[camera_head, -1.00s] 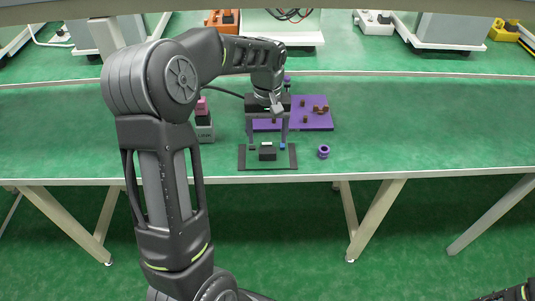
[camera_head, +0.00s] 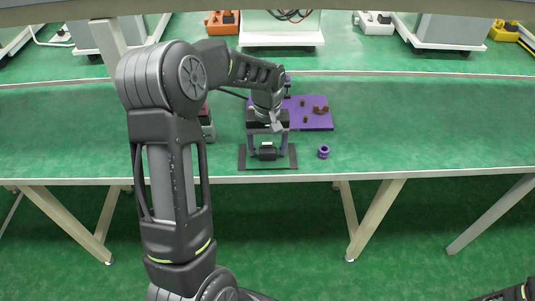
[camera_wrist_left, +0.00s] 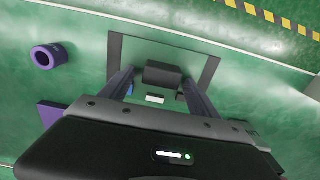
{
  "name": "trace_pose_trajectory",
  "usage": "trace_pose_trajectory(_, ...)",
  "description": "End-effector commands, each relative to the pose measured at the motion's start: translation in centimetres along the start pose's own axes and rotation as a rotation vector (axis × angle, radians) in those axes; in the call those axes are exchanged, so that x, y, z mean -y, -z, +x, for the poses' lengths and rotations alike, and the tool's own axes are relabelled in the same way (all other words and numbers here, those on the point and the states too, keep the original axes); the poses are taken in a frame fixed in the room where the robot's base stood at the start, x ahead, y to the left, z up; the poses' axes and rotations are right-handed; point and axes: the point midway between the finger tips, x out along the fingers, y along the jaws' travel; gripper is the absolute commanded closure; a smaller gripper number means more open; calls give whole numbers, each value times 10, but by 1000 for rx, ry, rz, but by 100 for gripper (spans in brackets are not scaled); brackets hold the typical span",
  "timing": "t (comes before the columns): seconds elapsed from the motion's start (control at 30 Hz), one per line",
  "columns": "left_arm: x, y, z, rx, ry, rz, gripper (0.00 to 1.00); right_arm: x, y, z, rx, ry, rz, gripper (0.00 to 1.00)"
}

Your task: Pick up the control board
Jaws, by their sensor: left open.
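The control board (camera_head: 268,167) lies flat near the front edge of the green table, as a dark-edged plate with a green middle and a black block on it. In the left wrist view the board (camera_wrist_left: 208,72) shows its black block (camera_wrist_left: 163,74) and a small white part. My left gripper (camera_head: 267,148) is open above the board, its fingers pointing down on either side of the block. In the left wrist view the open fingers (camera_wrist_left: 158,80) reach toward the board; whether they touch it I cannot tell. My right gripper is not in view.
A purple ring-shaped part (camera_head: 323,152) stands right of the board. Behind is a purple plate (camera_head: 312,122) with brown parts (camera_head: 320,110). A grey and pink object (camera_head: 207,125) is partly hidden behind my left arm. The table's right side is clear.

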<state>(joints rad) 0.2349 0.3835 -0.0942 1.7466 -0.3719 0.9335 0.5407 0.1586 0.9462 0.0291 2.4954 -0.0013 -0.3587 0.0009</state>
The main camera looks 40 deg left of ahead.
Motion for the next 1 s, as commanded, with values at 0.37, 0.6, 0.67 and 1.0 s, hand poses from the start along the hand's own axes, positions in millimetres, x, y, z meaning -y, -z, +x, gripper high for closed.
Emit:
trace_pose_trajectory(0.37,0,0,0,0,0,0,33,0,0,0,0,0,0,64)
trace_pose_trajectory(0.6,0,0,0,0,0,0,53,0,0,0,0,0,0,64)
trace_pose_trajectory(0.67,0,0,0,0,0,0,58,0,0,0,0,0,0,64)
trace_pose_trajectory(1.0,0,0,0,0,0,0,86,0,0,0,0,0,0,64)
